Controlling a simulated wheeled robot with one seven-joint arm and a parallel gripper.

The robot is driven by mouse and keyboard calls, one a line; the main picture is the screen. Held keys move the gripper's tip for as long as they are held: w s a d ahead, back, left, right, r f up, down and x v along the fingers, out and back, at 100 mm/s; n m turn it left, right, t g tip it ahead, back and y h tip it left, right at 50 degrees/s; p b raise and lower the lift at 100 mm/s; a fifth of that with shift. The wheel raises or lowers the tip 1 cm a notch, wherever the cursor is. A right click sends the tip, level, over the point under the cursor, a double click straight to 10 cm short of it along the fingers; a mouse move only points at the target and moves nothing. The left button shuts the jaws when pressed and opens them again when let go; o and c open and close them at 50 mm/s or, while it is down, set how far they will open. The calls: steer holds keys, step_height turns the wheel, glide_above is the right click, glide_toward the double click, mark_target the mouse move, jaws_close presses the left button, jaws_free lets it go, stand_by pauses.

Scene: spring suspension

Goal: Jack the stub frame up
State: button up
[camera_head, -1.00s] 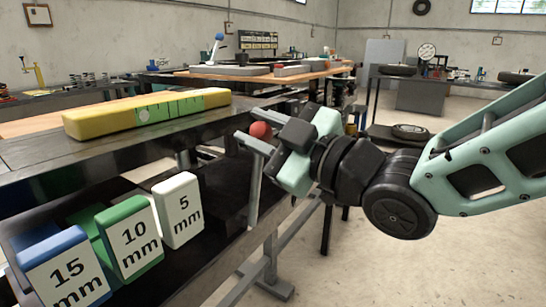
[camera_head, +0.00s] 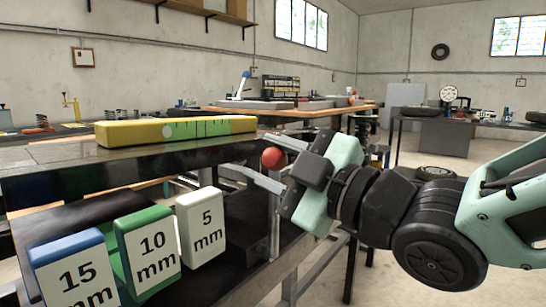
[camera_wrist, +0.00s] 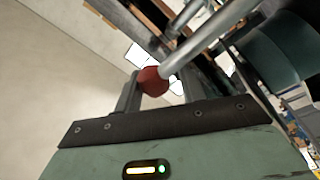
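A red ball knob (camera_head: 273,158) is at the right end of the bench, in the space between the two fingers of my gripper (camera_head: 268,162). In the head view there are narrow gaps between the knob and the fingers, so my gripper looks open around it. In the wrist view the knob (camera_wrist: 152,80) lies between the fingertips, near the left finger. A grey rod (camera_wrist: 208,36) runs from the knob to the upper right. Whether a finger touches the knob is unclear. I cannot make out the stub frame for sure.
A yellow and green marked bar (camera_head: 178,131) lies on the dark bench top (camera_head: 60,155). Blocks marked 15 mm (camera_head: 75,270), 10 mm (camera_head: 148,250) and 5 mm (camera_head: 201,226) stand on the lower shelf. Other workbenches stand behind; open floor is at right.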

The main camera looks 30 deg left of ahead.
steer(key=shift+o, duration=1)
steer(key=shift+f, duration=0.2)
steer(key=shift+r, duration=0.15)
steer(key=shift+r, duration=0.1)
steer(key=shift+d, duration=0.25)
steer(key=s+d+f, duration=0.2)
steer(key=d, duration=1.4)
steer(key=shift+s+d+f, duration=0.15)
steer(key=shift+d+f, duration=0.15)
steer(key=shift+f, duration=0.05)
